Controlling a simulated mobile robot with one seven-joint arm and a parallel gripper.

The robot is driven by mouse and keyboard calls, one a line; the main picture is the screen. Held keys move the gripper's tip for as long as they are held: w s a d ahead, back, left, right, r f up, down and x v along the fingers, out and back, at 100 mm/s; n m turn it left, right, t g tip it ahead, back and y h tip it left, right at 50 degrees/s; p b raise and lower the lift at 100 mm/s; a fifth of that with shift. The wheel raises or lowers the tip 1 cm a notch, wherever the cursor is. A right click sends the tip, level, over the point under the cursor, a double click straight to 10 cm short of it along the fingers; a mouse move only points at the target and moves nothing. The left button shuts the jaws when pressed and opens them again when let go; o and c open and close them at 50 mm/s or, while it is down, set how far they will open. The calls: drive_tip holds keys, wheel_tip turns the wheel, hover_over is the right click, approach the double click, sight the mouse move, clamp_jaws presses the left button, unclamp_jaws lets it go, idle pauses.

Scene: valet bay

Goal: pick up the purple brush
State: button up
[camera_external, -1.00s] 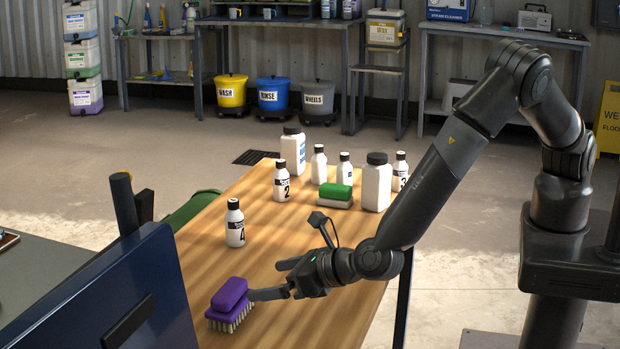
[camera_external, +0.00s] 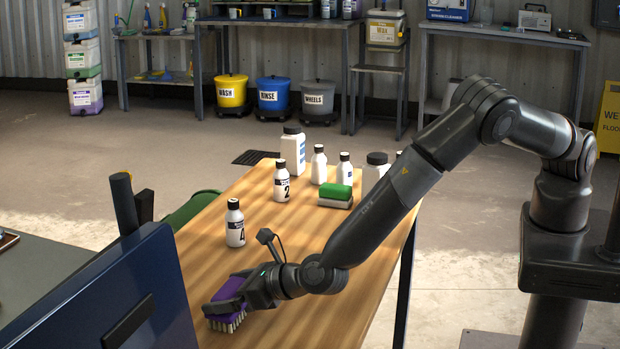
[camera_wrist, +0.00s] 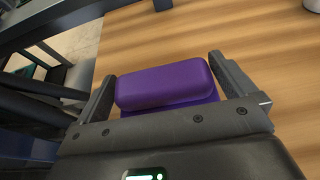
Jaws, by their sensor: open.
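The purple brush (camera_external: 228,292) lies bristles down on the wooden table (camera_external: 290,247), near its front left edge in the external view. In the wrist view the purple brush (camera_wrist: 165,85) lies between the two fingers of my gripper (camera_wrist: 160,84). In the external view my gripper (camera_external: 222,297) is low at the brush, with a finger along its near side. The jaws are open, one finger on each side of the brush's purple top. The bristles are hidden in the wrist view.
A white bottle marked 4 (camera_external: 235,224) stands behind the brush. Farther back are a green-topped brush or sponge (camera_external: 336,192), a bottle marked 2 (camera_external: 281,182) and several other white bottles. A dark blue panel (camera_external: 120,300) stands left of the table.

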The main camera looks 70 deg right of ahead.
drive_tip(key=shift+c, duration=0.3)
drive_tip(key=c, duration=0.7)
drive_tip(key=shift+r, duration=0.1)
